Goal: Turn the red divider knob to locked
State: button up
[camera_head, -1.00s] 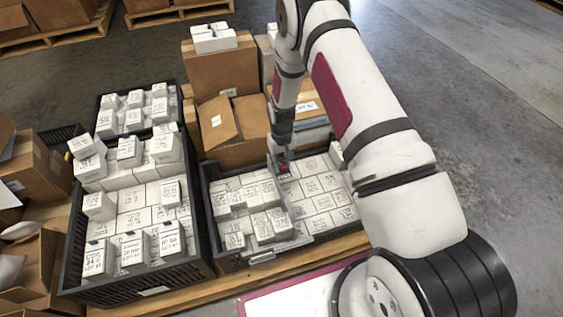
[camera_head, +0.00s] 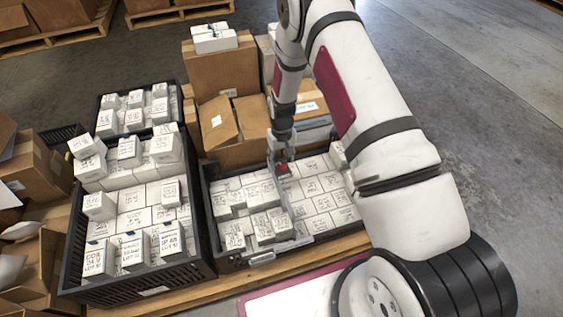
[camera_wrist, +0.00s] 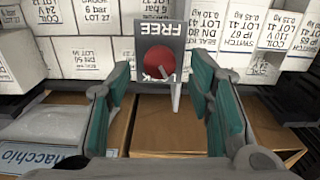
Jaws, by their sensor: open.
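The red divider knob (camera_wrist: 158,62) is round and sits on a grey plate (camera_wrist: 139,36). In the wrist view the plate reads FREE, upside down, at the top, and a partly covered word, seemingly LOCK, shows below the knob. Which word the knob points to I cannot tell. My gripper (camera_wrist: 159,68) is open, with one green-padded finger on each side of the knob in the picture; I see no clear contact. In the head view the knob (camera_head: 283,167) is a small red spot just below my gripper (camera_head: 281,153), at the divider between two groups of white boxes.
The black crate (camera_head: 234,262) holding the divider is full of white labelled boxes. A taller loaded crate (camera_head: 201,268) stands to its left. Cardboard boxes (camera_head: 228,72) stand behind. Open grey floor (camera_head: 480,110) lies to the right.

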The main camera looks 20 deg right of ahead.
notch_tip(320, 180, up, 10)
dwell(0.4)
dwell(0.3)
notch_tip(320, 180, up, 14)
send_over(281, 165)
jog(key=s, duration=0.4)
jog(key=s+r, duration=1.1)
jog(key=r, duration=0.3)
jog(key=s+r+m, duration=0.1)
jog(key=s+r, duration=0.3)
jog(key=s, duration=0.9)
jog(key=s+r, duration=0.3)
jog(key=s, duration=1.1)
notch_tip(281, 165, up, 35)
jog(key=t+p, duration=0.4)
jog(key=p, duration=2.9)
jog(key=shift+d+n, duration=0.3)
jog(key=shift+r, duration=0.1)
